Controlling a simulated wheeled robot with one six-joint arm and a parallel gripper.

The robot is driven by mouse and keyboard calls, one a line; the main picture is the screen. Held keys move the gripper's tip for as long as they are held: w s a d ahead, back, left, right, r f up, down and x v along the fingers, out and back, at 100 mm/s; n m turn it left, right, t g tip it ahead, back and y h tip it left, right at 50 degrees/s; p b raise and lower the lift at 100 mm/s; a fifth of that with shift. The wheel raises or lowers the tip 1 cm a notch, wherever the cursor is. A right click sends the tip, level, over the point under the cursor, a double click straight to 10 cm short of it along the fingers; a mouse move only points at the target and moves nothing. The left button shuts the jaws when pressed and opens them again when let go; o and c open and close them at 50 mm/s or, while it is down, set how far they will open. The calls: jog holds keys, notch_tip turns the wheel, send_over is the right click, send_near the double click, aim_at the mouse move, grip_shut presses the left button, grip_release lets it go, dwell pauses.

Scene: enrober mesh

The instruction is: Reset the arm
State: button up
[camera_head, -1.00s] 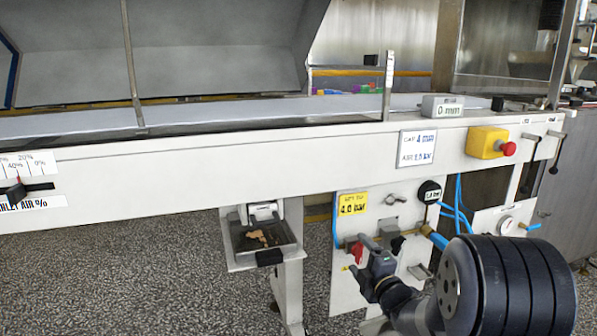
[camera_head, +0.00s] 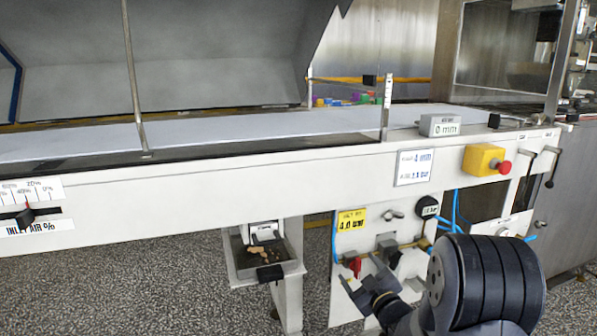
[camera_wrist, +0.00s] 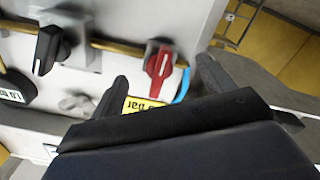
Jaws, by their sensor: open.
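My arm (camera_head: 490,284) rises from the bottom right of the head view, in front of the machine's lower control panel (camera_head: 343,296). My gripper (camera_head: 372,278) is close to the panel, near a red valve handle (camera_head: 355,267). In the wrist view, my gripper (camera_wrist: 163,80) shows two dark fingers spread apart. The red handle (camera_wrist: 159,70) appears between and beyond the fingertips, with nothing held. I cannot tell the exact gap between fingers and handle. A black knob (camera_wrist: 48,50) sits to its left, and a yellow label (camera_wrist: 143,105) is partly hidden by the gripper.
The long white machine frame (camera_head: 300,175) crosses above my gripper. A yellow box with a red button (camera_head: 484,160) is at right. A small tray (camera_head: 262,272) with brown scraps hangs left of the panel. Speckled floor (camera_head: 130,285) is open at left.

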jog(key=m+p, duration=0.1)
jog(key=p, duration=0.1)
jog(key=m+p, duration=0.2)
jog(key=shift+r, duration=0.25)
jog(key=v, duration=0.7)
jog(key=shift+f+p, duration=0.2)
jog(key=shift+p, duration=0.1)
